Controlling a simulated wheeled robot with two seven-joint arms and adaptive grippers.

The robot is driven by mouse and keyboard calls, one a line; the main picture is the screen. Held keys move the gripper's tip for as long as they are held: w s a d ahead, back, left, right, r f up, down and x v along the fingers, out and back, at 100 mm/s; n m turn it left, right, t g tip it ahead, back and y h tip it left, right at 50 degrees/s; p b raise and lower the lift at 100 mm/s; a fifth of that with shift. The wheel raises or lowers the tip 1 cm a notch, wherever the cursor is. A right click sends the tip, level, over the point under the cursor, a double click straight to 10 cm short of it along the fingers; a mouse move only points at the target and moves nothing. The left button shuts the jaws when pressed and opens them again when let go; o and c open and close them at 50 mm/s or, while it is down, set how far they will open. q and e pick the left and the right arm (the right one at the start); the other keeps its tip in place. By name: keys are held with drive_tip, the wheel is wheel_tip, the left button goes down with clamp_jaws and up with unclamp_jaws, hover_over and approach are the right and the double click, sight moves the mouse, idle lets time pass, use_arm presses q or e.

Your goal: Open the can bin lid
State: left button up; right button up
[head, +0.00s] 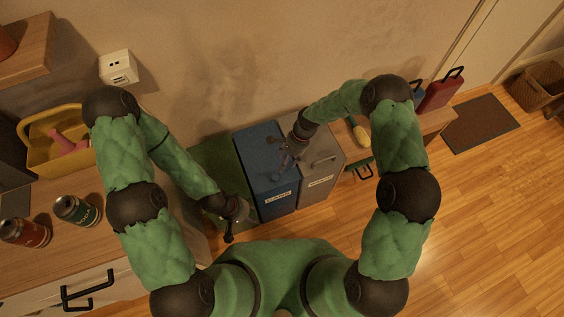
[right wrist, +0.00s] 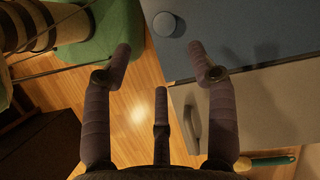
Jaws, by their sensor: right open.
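The blue bin (head: 263,172) stands closed against the wall, with a white label on its front that seems to read "CANS". Its flat blue lid (right wrist: 245,28) fills the top right of the right wrist view, with a round knob (right wrist: 165,24) near its edge. My right gripper (head: 287,157) is above the bins, near the border between the blue and grey lids. In the right wrist view my right gripper (right wrist: 163,68) has its fingers spread and empty, apart from the knob. My left gripper (head: 231,222) hangs left of the blue bin; its fingers are too small to judge.
A grey bin (head: 330,148) with a bar handle (right wrist: 191,129) adjoins the blue bin on the right. Wooden floor lies open on the right.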

sight(276, 177)
drive_tip(key=b+x, duration=0.1)
drive_tip(key=x, duration=0.2)
drive_tip(key=b+x, duration=0.1)
drive_tip(key=x, duration=0.3)
drive_tip(key=b+x, duration=0.1)
drive_tip(key=x, duration=0.2)
drive_tip(key=shift+w+a+f, duration=0.1)
drive_tip(key=shift+w+f, duration=0.1)
drive_tip(key=shift+w, duration=0.15)
drive_tip(key=shift+r, duration=0.1)
clamp_jaws()
